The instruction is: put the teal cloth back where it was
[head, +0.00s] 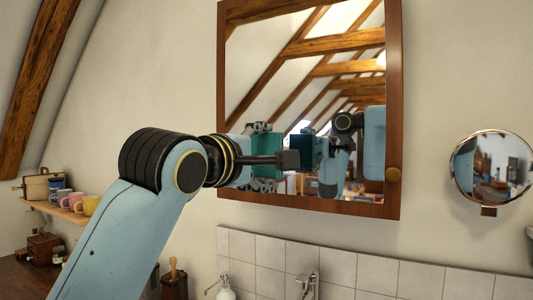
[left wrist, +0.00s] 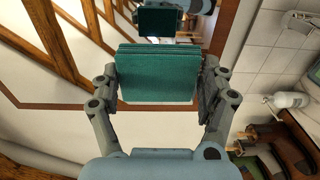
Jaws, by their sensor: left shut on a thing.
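My left gripper (head: 288,159) is shut on the folded teal cloth (head: 267,143) and holds it up in front of the wood-framed mirror door (head: 392,90). In the left wrist view the cloth (left wrist: 158,75) is a thick folded block between the two fingers of my gripper (left wrist: 159,84). The mirror reflects the gripper and cloth, a dark teal patch beside the real one in the head view. The mirror door appears closed, with a round brass knob at its lower right; what is behind it is hidden. My right gripper is not in view.
A round mirror (head: 491,168) stands out at the right. White tiles (head: 375,268) run below, with a tap (head: 310,283) and a soap bottle (head: 225,293). A shelf (head: 55,211) with mugs is at the left. Bare wall lies between the shelf and the mirror door.

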